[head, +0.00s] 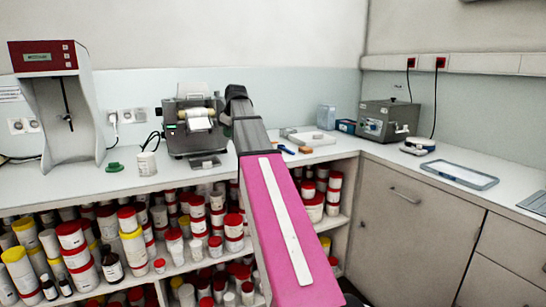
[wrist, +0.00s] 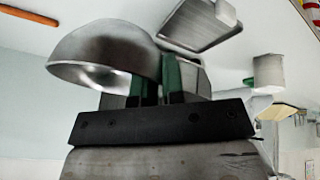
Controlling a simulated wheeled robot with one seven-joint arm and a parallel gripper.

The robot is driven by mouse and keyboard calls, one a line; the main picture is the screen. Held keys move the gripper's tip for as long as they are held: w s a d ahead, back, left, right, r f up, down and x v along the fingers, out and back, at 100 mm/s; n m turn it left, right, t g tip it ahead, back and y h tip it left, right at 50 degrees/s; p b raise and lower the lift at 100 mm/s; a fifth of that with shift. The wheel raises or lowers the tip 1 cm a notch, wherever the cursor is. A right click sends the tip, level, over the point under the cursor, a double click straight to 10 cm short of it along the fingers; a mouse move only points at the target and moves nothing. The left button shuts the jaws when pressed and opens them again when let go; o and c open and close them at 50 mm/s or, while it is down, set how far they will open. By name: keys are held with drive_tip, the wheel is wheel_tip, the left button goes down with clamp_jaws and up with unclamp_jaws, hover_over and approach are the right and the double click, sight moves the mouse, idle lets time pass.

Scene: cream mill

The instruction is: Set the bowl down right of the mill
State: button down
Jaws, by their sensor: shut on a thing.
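In the head view the mill (head: 195,125) is a grey machine with a pale roller, standing on the white counter left of my arm. A metal tray (head: 205,162) sits at its front; what looks like this tray also shows in the wrist view (wrist: 200,25). In the wrist view my gripper (wrist: 168,75) is shut with its green fingers on the rim side of a shiny metal bowl (wrist: 105,48). The bowl is hidden in the head view, where my arm covers the area just right of the mill. I cannot tell its height above the counter.
An orange tool (head: 286,149) and a white tray (head: 312,139) lie on the counter right of my arm. A grey box device (head: 385,120) stands in the corner. A white jar (head: 147,163) and a red-topped machine (head: 45,58) are left of the mill.

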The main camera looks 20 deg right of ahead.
drive_tip(key=w+d+f, duration=0.1)
drive_tip(key=d+f, duration=0.1)
drive_tip(key=d, duration=0.2)
drive_tip(key=w+d+f, duration=0.1)
drive_tip(key=d+f, duration=0.1)
drive_tip(key=d, duration=0.1)
drive_tip(key=w+d+f, duration=0.2)
drive_tip(key=d, duration=0.2)
drive_tip(key=shift+d+f, duration=0.35)
drive_tip(key=shift+f, duration=0.05)
drive_tip(key=shift+d+f, duration=0.1)
drive_tip(key=shift+f, duration=1.95)
drive_tip(key=shift+f, duration=0.15)
drive_tip(key=c, duration=1.2)
unclamp_jaws()
drive_tip(key=v, duration=1.2)
drive_tip(key=shift+s, duration=0.1)
